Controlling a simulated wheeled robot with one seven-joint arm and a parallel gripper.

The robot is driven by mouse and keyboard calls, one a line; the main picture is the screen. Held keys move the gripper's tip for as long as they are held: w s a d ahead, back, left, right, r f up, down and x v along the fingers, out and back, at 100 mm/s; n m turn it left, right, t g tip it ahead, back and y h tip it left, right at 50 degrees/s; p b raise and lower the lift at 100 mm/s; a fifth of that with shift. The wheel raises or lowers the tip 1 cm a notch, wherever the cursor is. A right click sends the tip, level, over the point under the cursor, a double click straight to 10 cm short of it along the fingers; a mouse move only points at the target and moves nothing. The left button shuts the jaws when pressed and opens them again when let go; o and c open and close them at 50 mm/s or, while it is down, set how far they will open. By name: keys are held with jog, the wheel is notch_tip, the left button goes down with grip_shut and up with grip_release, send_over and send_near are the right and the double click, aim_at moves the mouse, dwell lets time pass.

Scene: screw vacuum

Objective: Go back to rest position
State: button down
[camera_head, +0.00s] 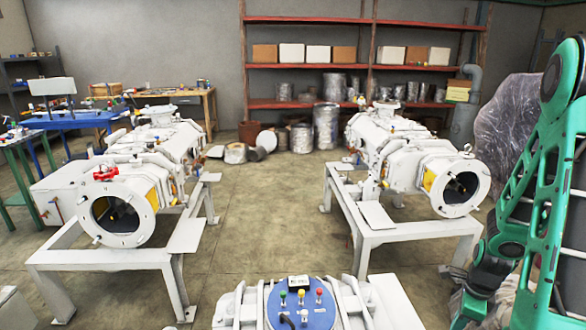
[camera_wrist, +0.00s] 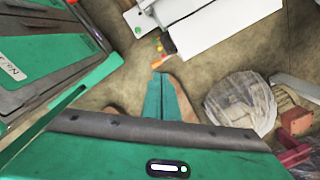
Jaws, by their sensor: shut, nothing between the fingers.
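My gripper (camera_wrist: 165,90) shows in the wrist view as two green fingers side by side, shut with nothing visible between them. It points over bare concrete floor. My green arm stands along the right side of the head view, folded upright with its lower part bent in. I cannot make out the fingers there. Two white screw vacuum pumps stand on white frames, the left pump (camera_head: 122,208) and the right pump (camera_head: 455,190). My gripper is apart from both.
A white machine with a blue button panel (camera_head: 300,303) stands at the front centre. Plastic-wrapped goods (camera_head: 505,120) stand at the right behind my arm. Red shelves (camera_head: 310,65) line the back wall. The floor between the two frames is clear. A round wrapped object (camera_wrist: 240,102) lies right of my fingers.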

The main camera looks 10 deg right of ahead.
jog(key=s+a+r+n, duration=0.5)
jog(key=s+r+n, duration=0.2)
jog(key=r+n, duration=0.3)
jog(key=s+a+r+n, duration=0.6)
jog(key=r+n, duration=0.4)
jog(key=r, duration=0.4)
jog(key=shift+s+g, duration=0.4)
jog(key=shift+s, duration=0.45)
